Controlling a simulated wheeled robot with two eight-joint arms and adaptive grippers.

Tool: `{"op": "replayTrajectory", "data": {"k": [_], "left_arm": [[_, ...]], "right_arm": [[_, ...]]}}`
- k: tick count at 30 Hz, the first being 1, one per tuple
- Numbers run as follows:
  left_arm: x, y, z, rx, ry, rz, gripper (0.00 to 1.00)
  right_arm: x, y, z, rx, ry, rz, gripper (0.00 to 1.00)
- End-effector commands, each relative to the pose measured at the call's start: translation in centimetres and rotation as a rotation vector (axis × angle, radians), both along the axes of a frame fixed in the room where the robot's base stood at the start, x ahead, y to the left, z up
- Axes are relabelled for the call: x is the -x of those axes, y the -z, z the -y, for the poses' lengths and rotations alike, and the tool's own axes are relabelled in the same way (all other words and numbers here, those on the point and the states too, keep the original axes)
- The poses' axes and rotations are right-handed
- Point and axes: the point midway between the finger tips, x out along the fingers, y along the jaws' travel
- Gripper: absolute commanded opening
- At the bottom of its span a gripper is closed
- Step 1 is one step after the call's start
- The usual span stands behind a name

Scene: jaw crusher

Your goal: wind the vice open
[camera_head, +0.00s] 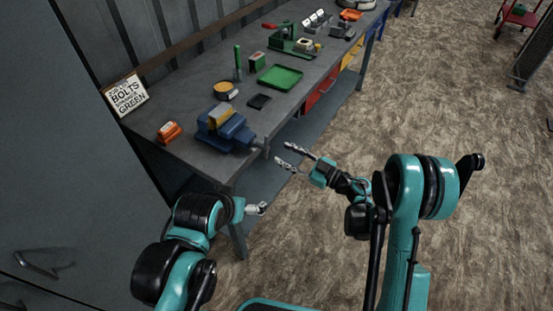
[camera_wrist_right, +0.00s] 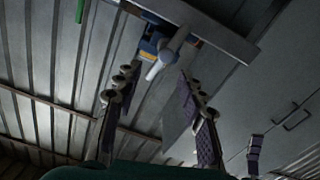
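The blue vice (camera_head: 225,132) sits at the near corner of the grey workbench, with a yellowish block (camera_head: 220,114) at its top. Its screw end (camera_head: 262,144) sticks out past the bench edge toward my right gripper. My right gripper (camera_head: 282,154) is open and empty, just off the bench edge and a short way to the right of the screw end. In the right wrist view the vice's pale handle or screw end (camera_wrist_right: 160,62) lies ahead, between the spread fingers (camera_wrist_right: 158,75). My left gripper (camera_head: 256,209) is below the bench's near corner; its fingers are too small to read.
The bench (camera_head: 180,105) holds an orange box (camera_head: 169,131), a bolts sign (camera_head: 125,95), a yellow round dish (camera_head: 223,88), a black pad (camera_head: 259,101), a green tray (camera_head: 280,77) and a green press (camera_head: 292,42). A tall grey cabinet (camera_head: 70,160) stands at left.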

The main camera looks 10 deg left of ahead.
Motion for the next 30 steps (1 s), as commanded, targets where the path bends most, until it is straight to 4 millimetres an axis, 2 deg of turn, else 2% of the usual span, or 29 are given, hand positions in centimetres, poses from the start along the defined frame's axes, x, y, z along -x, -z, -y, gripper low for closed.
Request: {"op": "replayTrajectory", "data": {"k": [3, 15, 20, 27, 28, 30], "left_arm": [[0.0, 0.2, 0.0, 0.0, 0.0, 0.0, 0.93], [0.0, 1.8, 0.0, 0.0, 0.0, 0.0, 0.93], [0.0, 2.0, 0.0, 0.0, 0.0, 0.0, 0.93], [0.0, 2.0, 0.0, 0.0, 0.0, 0.0, 0.93], [0.0, 2.0, 0.0, 0.0, 0.0, 0.0, 0.93], [0.0, 2.0, 0.0, 0.0, 0.0, 0.0, 0.93]], "right_arm": [[0.3, 1.0, -0.9, 0.012, -0.024, -0.011, 0.4], [-1.8, 0.9, -6.5, 0.011, -0.023, -0.009, 0.4], [-2.2, 0.8, -7.5, 0.01, -0.02, -0.009, 0.4], [-2.2, 0.7, -7.6, 0.01, -0.019, -0.009, 0.4], [-2.2, 0.7, -7.5, 0.01, -0.019, -0.009, 0.37], [-2.2, 0.7, -7.5, 0.01, -0.019, -0.009, 0.19]]}}
